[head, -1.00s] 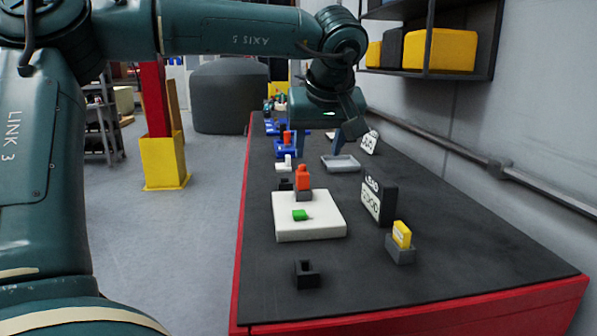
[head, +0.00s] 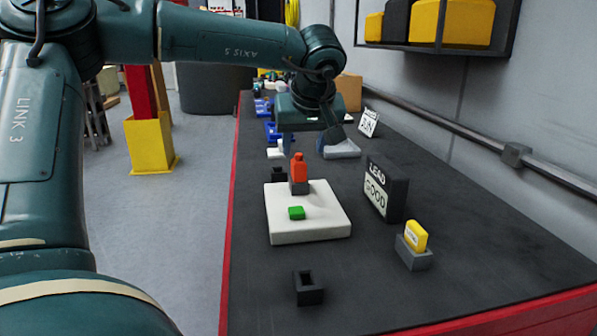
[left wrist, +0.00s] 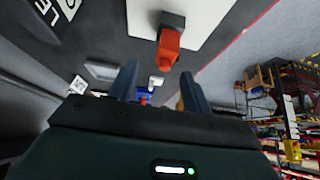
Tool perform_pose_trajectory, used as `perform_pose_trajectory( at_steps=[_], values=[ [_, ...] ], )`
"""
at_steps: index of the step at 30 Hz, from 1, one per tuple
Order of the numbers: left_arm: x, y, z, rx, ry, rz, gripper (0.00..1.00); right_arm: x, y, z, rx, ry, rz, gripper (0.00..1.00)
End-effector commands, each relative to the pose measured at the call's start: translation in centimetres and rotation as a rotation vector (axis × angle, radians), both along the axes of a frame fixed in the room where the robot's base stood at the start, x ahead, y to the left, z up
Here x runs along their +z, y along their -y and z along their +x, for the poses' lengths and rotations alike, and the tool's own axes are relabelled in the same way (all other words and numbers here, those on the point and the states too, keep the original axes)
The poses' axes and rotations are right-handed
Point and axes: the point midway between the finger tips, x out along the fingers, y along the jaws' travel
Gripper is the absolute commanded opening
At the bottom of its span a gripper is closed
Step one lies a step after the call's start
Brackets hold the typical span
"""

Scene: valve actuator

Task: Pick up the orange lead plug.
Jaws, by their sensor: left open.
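The orange lead plug (head: 299,168) stands upright in a small dark grey holder (head: 299,187) on a white block (head: 325,215). In the left wrist view the plug (left wrist: 168,48) is beyond the fingertips, near the top middle, with the white block (left wrist: 205,18) behind it. My left gripper (head: 303,142) is open and empty, behind and above the plug in the head view, apart from it. Its two blue fingers also show in the left wrist view (left wrist: 159,72). My right gripper is in neither view.
A green piece (head: 296,212) lies on the white block. A dark LEAD GOOD sign (head: 394,193) stands to the right, near a yellow piece (head: 415,236) in a grey holder. An empty black holder (head: 308,288) is in front. A grey tray (head: 341,150) lies behind.

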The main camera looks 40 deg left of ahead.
Motion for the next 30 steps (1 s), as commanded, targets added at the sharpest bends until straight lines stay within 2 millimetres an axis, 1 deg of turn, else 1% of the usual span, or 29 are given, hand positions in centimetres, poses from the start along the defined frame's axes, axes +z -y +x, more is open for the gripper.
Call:
perform_pose_trajectory(
  at_steps=[1, 7, 12, 15, 18, 25, 30],
  values=[
    [-0.5, -0.2, 0.2, 0.0, 0.0, 0.0, 0.49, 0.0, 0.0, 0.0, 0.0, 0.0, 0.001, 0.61],
    [-1.6, -0.9, 0.5, 0.001, 0.0, -0.001, 0.49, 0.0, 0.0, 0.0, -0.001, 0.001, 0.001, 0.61],
    [-4.0, -2.1, 0.7, 0.002, -0.001, -0.003, 0.49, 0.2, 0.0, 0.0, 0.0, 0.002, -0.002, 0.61],
    [-5.0, -2.6, 1.2, 0.001, 0.0, -0.001, 0.49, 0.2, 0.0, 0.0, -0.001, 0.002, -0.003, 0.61],
    [-5.5, -2.9, 1.4, 0.0, 0.002, -0.001, 0.49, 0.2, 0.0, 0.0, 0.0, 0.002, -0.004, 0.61],
    [-5.6, -2.9, 1.4, 0.0, 0.002, -0.001, 0.49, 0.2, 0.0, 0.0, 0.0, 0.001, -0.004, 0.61],
    [-5.6, -2.9, 1.4, 0.0, 0.003, 0.0, 0.35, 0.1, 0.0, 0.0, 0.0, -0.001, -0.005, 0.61]
  ],
)
